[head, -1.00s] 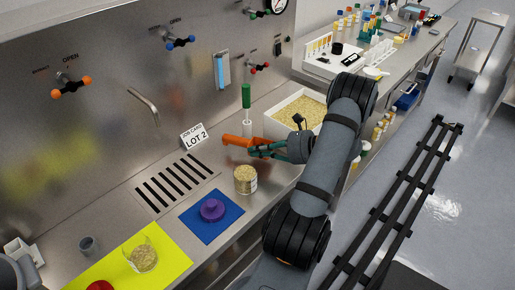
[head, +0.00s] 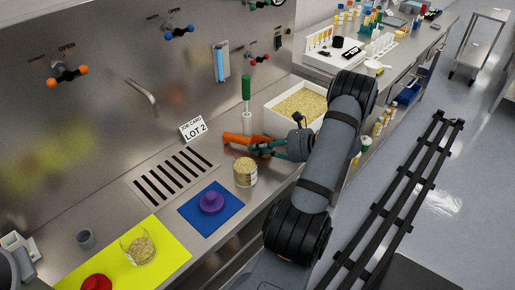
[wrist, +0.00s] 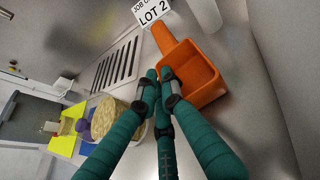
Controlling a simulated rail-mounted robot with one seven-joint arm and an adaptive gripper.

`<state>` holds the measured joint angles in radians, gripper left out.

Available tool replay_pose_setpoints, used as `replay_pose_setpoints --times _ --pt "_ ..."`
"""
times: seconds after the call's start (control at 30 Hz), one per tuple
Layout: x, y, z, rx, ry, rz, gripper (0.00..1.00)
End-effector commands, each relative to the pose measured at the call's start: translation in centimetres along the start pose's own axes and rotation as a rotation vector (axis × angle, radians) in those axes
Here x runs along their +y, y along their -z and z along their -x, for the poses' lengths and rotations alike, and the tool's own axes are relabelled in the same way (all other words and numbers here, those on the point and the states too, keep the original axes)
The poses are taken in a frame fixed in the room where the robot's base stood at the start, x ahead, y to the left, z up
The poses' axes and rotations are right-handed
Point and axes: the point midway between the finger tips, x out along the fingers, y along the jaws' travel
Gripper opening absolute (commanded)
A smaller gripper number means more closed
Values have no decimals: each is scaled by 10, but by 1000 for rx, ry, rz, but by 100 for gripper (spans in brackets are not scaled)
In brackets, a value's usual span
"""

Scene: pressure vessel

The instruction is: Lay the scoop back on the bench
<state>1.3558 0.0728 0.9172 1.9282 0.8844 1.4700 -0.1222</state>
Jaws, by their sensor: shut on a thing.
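The orange scoop (head: 234,138) is at the bench behind the open can of pellets, to the right of the LOT 2 card. My gripper (head: 258,148) is shut on the scoop near its bowl end. In the wrist view the scoop (wrist: 200,82) shows its open bowl, empty, with the handle toward the card. The green fingers of my gripper (wrist: 160,75) meet at the bowl's near rim. The scoop is low over the steel bench (head: 285,173); I cannot tell whether it touches.
The pellet can (head: 245,172) stands close in front of the scoop. A green-handled tool (head: 246,90) stands upright behind it. A white bin of pellets (head: 300,103) is at the right. The slotted drain (head: 175,175) and blue mat (head: 212,222) lie left.

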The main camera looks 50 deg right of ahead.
Motion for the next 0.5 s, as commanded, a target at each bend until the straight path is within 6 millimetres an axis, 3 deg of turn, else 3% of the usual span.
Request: replay_pose_setpoints --times 0.37,0.4,0.5 --pt "0 8 -3 0 0 0 0" --pt "0 7 -3 0 0 1 7" --pt "0 7 -3 0 0 0 13"
